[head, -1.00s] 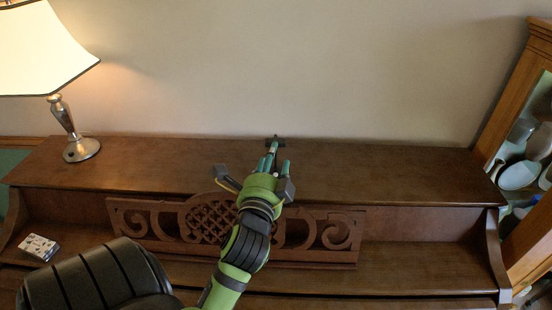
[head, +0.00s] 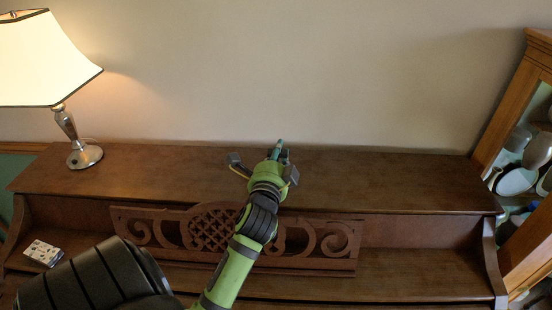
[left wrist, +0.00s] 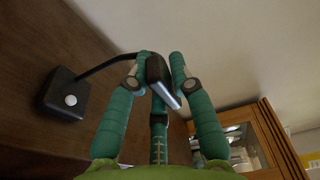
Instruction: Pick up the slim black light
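The slim black light shows in the left wrist view. Its square base (left wrist: 63,96) with a pale round button rests on the brown piano top, and a thin bent neck leads to its flat head (left wrist: 158,78). My left gripper (left wrist: 161,62) has its teal fingers around the head, one on each side and one behind. The left finger seems to touch the head; whether the right one does is unclear. In the head view my left gripper (head: 277,150) is over the back of the piano top and hides the light. My right gripper is not in view.
The piano top (head: 390,175) is bare right of the gripper, with the wall close behind. A lit table lamp (head: 68,130) stands at its left end. A deck of cards (head: 42,252) lies lower left. A glass-doored cabinet (head: 512,110) stands at the right.

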